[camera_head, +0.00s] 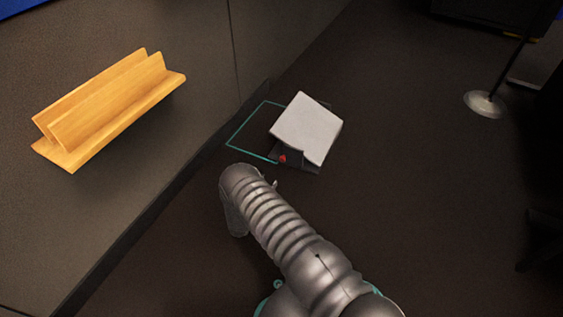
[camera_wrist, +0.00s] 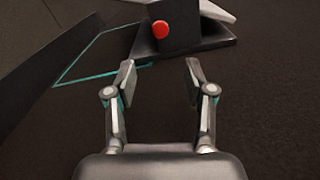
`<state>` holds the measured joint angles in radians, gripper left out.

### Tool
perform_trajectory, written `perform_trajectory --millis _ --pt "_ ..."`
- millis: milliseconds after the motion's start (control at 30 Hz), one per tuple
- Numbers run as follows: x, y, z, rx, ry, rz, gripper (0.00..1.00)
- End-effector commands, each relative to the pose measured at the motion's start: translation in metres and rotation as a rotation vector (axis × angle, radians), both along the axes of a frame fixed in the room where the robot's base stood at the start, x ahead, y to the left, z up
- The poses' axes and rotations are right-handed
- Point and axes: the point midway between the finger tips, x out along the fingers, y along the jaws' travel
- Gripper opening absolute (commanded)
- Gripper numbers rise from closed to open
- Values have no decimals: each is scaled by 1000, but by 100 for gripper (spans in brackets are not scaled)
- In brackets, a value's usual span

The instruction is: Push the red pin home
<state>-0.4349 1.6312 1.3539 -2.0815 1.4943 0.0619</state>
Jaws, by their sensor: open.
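The red pin (camera_head: 282,159) is a small red knob on the front of a dark block under a tilted pale panel (camera_head: 307,128). In the wrist view the red pin (camera_wrist: 160,29) shows as a round red end on the face of the dark block (camera_wrist: 182,30), with the pale panel's edge (camera_wrist: 217,11) behind it. How far the pin stands out is hard to tell. My gripper (camera_wrist: 160,70) is open and empty, its fingers apart and short of the block, with the pin beyond them near the top of the picture. In the head view my arm hides the gripper.
A teal outline (camera_head: 250,128) lies on the dark floor left of the panel. A wooden rack (camera_head: 110,108) sits on a grey surface at the left. A round metal stand base (camera_head: 483,103) is at the right. The floor between my gripper and the block looks clear.

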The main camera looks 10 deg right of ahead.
Motion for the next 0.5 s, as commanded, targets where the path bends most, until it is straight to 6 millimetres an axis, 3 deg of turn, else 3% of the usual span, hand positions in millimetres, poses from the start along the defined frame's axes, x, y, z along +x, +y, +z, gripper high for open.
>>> perform_trajectory --millis 167,500 --pt "15 -12 -1 0 -1 -2 54" --pt "65 -49 -1 2 -1 -4 54"
